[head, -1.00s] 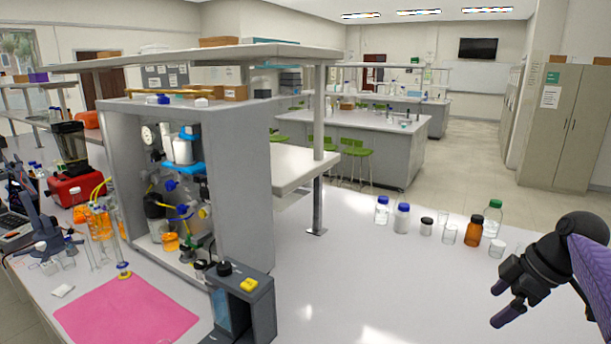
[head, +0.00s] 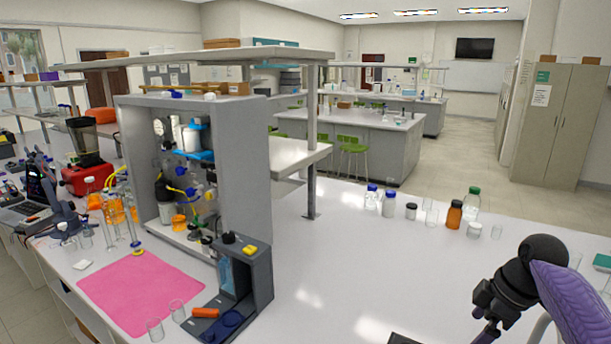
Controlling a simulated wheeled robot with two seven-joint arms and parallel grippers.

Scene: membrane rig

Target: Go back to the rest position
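My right gripper (head: 489,318) is at the lower right, over the white bench and pointing down toward its front edge. It is dark and seen small, at the end of my purple and black arm. Its fingertips run toward the bottom edge, so I cannot tell how far apart they are. No object shows in it. My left gripper is out of view. The membrane rig, a grey open-fronted cabinet (head: 243,160) with tubing, valves and vessels inside, stands left of the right gripper, well apart from it.
A grey device (head: 262,278) with a yellow top part stands before the rig, beside a pink mat (head: 140,288) and two clear beakers. Several bottles, including a brown one (head: 454,214), stand along the bench's far edge. The bench middle (head: 360,260) is clear.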

